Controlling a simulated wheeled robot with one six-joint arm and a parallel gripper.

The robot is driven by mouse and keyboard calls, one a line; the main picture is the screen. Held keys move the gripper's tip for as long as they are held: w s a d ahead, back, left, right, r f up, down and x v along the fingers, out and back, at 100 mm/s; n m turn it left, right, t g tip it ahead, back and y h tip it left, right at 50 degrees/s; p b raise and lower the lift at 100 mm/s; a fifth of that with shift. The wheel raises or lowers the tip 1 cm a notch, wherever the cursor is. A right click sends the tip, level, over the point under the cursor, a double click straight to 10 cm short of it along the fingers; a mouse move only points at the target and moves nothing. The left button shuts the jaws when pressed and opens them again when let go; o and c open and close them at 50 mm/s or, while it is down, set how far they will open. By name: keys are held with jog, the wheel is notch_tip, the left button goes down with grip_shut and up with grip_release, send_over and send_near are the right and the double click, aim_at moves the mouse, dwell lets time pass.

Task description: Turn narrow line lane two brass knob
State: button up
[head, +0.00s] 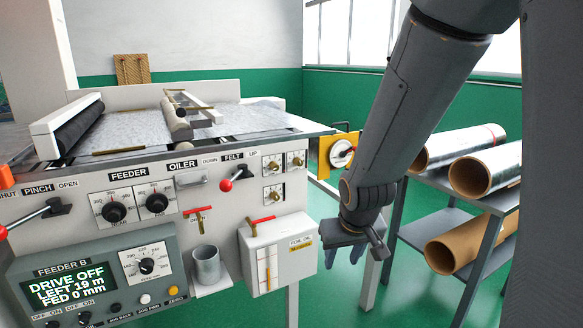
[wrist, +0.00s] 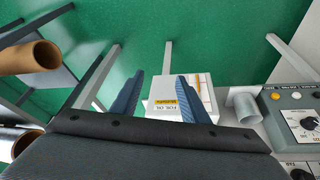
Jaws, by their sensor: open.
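Three small brass knobs on square dial plates sit at the right end of the machine's white front panel: an upper left knob (head: 272,163), an upper right knob (head: 296,159) and a lower knob (head: 273,194). Their lettering is too small to read, so I cannot tell which is narrow line lane two. My gripper (head: 350,247) hangs to the right of the panel, lower than the knobs and apart from them. In the wrist view my gripper (wrist: 160,76) is open and empty, with the foil oil box (wrist: 175,100) beyond its fingers. No brass knob shows clearly there.
The foil oil box with a red lever (head: 280,255) juts from the panel below the knobs, beside a grey cup (head: 206,265). A red-ended felt lever (head: 227,185) is left of the knobs. A rack with foil rolls (head: 484,172) stands right.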

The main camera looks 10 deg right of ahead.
jog(key=w+d+r+n+t+y, duration=0.1)
jog(key=w+r+t, duration=0.15)
jog(key=w, duration=0.65)
jog(key=w+d+r+t, duration=0.1)
jog(key=w+t, duration=0.3)
jog(key=w, duration=0.4)
jog(key=n+t+y, duration=0.2)
jog(key=t+y, duration=0.3)
jog(key=t, duration=0.1)
send_near(301, 164)
jog(key=w, duration=0.2)
jog(key=x, duration=0.7)
jog(key=shift+a, duration=0.4)
grip_shut()
